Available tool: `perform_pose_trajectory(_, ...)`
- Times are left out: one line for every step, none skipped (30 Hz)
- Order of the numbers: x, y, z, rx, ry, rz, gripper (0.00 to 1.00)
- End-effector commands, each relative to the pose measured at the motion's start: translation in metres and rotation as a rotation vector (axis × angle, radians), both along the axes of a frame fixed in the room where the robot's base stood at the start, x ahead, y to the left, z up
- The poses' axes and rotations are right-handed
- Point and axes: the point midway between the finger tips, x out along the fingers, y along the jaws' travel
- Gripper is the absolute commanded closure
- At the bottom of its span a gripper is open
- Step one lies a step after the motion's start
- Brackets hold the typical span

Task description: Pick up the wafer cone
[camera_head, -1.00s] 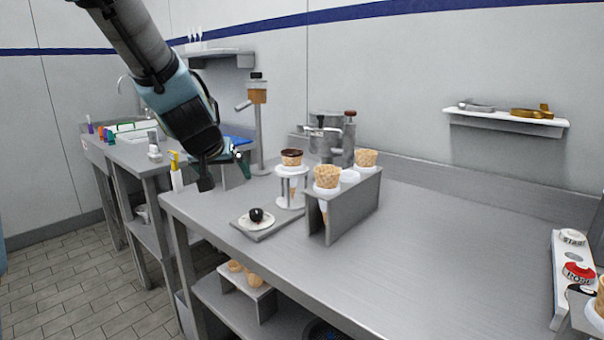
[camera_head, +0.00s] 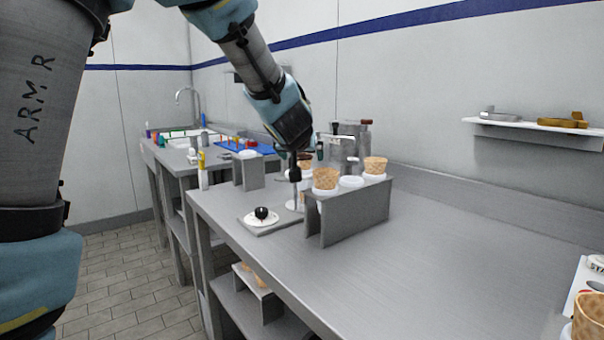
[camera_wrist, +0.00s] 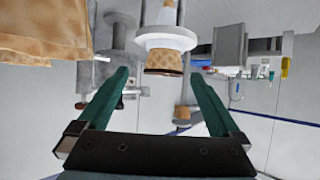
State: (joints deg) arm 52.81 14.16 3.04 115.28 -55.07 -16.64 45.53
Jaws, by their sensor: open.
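Several wafer cones stand on the steel counter. One wafer cone (camera_head: 325,178) and another wafer cone (camera_head: 375,166) sit upright in a grey holder (camera_head: 350,218). A dark-rimmed wafer cone (camera_head: 305,160) sits in a round white stand (camera_head: 295,206), partly hidden by my gripper (camera_head: 307,162). The wrist view is upside down. There the dark-rimmed cone (camera_wrist: 164,60) shows in its white ring (camera_wrist: 165,38), beyond and between the fingertips of my open gripper (camera_wrist: 159,76). Part of a large waffle-patterned cone (camera_wrist: 45,30) fills the upper left. No finger visibly grips a cone.
A small plate with a dark ball (camera_head: 261,214) lies on a grey slab left of the holder. Metal containers (camera_head: 345,145) stand behind. A wall shelf (camera_head: 540,132) is at the right. The counter's right middle (camera_head: 450,240) is clear.

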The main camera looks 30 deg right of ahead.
Motion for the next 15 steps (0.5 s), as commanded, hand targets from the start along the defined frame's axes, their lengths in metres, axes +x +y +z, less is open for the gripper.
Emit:
perform_pose_trajectory(0.002,-0.001,-0.002,0.001,0.001,0.0,0.0)
perform_pose_trajectory(0.004,-0.002,-0.003,0.001,0.001,0.0,0.0)
perform_pose_trajectory(0.007,-0.003,-0.004,0.001,0.001,0.0,0.0)
perform_pose_trajectory(0.01,-0.004,-0.005,0.0,0.001,0.0,0.0)
perform_pose_trajectory(0.014,-0.006,-0.006,0.0,0.001,0.001,0.0)
perform_pose_trajectory(0.02,-0.008,-0.009,0.001,0.002,0.001,0.0)
perform_pose_trajectory(0.024,-0.01,-0.01,0.0,0.002,0.002,0.0)
perform_pose_trajectory(0.028,-0.012,-0.011,0.0,0.002,0.002,0.0)
perform_pose_trajectory(0.034,-0.014,-0.013,0.0,0.002,0.002,0.0)
perform_pose_trajectory(0.036,-0.016,-0.015,0.0,0.002,0.002,0.0)
perform_pose_trajectory(0.038,-0.018,-0.017,0.0,0.002,0.002,0.0)
perform_pose_trajectory(0.041,-0.02,-0.019,0.0,0.003,0.001,0.0)
perform_pose_trajectory(0.043,-0.022,-0.019,-0.001,0.002,0.001,0.0)
perform_pose_trajectory(0.044,-0.022,-0.02,-0.001,0.002,0.001,0.0)
perform_pose_trajectory(0.045,-0.023,-0.02,-0.001,0.002,0.0,0.0)
